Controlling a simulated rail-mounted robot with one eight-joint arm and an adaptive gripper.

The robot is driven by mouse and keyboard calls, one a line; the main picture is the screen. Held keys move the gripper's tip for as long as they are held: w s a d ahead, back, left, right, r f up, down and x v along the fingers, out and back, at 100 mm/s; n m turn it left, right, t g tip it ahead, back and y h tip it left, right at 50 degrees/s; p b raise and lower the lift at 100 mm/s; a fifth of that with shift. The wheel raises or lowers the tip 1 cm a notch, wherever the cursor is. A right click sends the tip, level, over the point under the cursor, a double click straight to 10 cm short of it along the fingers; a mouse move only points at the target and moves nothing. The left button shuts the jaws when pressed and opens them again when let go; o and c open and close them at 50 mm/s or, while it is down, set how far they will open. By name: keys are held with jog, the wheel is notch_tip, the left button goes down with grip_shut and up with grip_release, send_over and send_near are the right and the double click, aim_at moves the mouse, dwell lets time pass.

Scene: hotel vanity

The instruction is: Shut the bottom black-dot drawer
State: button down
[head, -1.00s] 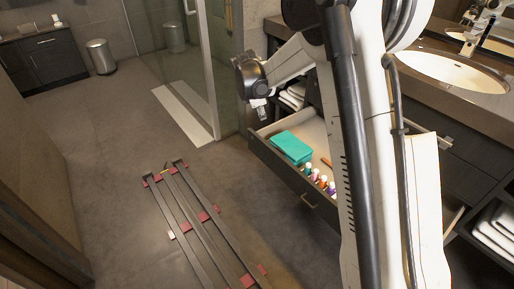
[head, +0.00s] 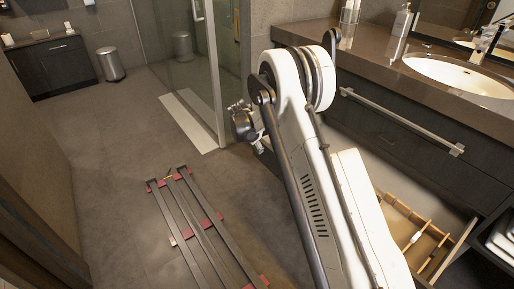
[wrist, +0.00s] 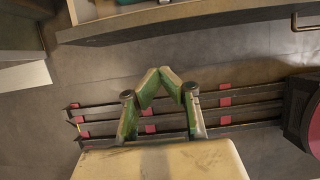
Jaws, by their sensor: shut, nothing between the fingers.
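A drawer under the vanity stands open. In the head view its right part shows wooden dividers and slim items (head: 415,235), and my arm covers the rest. In the wrist view the drawer front (wrist: 190,22) runs along the top, with a metal handle (wrist: 305,22) at the right edge. A bit of a teal item shows inside at the top. My gripper (wrist: 170,76) is shut and empty, over the floor and apart from the drawer front. I can make out no black dot.
A shut drawer with a long bar handle (head: 400,120) lies below the counter and sink (head: 460,74). The glass shower door (head: 205,70) is behind my arm. Rails (head: 200,230) run along the floor. Open floor (head: 100,140) lies to the left.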

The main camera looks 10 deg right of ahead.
aim_at(272, 158)
jog(key=shift+w+d+f+b, duration=0.35)
jog(key=shift+d+f+b, duration=0.1)
jog(key=shift+d+f, duration=0.4)
jog(key=shift+w+d+f+b, duration=0.4)
jog(key=shift+d+f, duration=0.2)
jog(key=shift+d, duration=0.35)
jog(key=shift+w+d+f+b, duration=0.3)
jog(key=shift+d+f+b, duration=0.2)
jog(key=shift+d+f, duration=0.35)
jog(key=shift+r, duration=0.1)
